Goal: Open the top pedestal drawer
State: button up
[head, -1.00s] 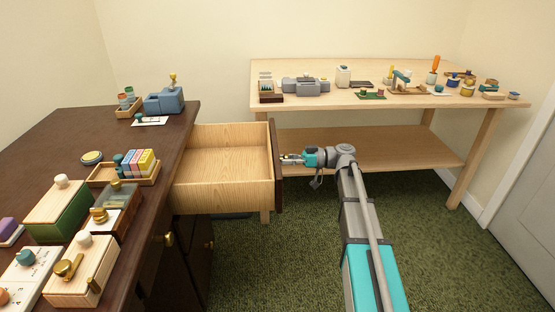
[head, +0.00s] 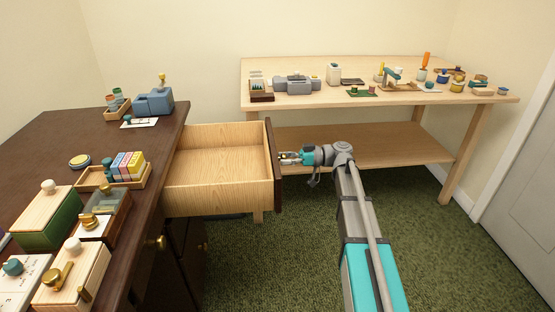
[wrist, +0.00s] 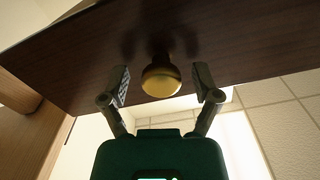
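The top pedestal drawer (head: 220,199), pale wood inside and empty, stands pulled well out from the dark desk (head: 60,135). Its dark front panel (head: 275,168) faces my arm on the right, and also fills the top of the wrist view (wrist: 230,35). My gripper (head: 286,158) is at the outer side of this panel. In the wrist view a round brass knob (wrist: 161,80) sits between my two spread fingers (wrist: 162,86). A gap shows on each side of the knob, so the fingers do not visibly grip it.
A lower cabinet with a brass knob (head: 161,243) is under the desk. Boxes, a stamp tray (head: 145,178) and a blue-grey device (head: 154,102) stand on the desk. A pale workbench (head: 300,98) with a lower shelf is behind my arm. Green carpet (head: 260,270) is clear in front.

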jog(key=shift+s, duration=0.1)
jog(key=shift+d, duration=0.1)
jog(key=d, duration=1.2)
jog(key=shift+w, duration=0.35)
jog(key=shift+a, duration=0.1)
jog(key=s+a+f+m+h+p, duration=0.3)
jog(key=s+a+f+m+h, duration=0.4)
jog(key=s, duration=0.2)
jog(key=s+d+f+m+t+h+p, duration=0.1)
jog(key=s+d+f+m+h+p, duration=0.1)
jog(key=s+d+m+h, duration=0.25)
jog(key=s+d+f+m+h+p, duration=0.1)
jog(key=s+f+m+h+p, duration=0.1)
jog(key=s+m+h, duration=0.35)
notch_tip(320, 180, up, 38)
jog(key=s+n+h+p, duration=0.1)
jog(key=s+p, duration=0.1)
jog(key=p, duration=3.6)
jog(key=shift+a+f, duration=0.15)
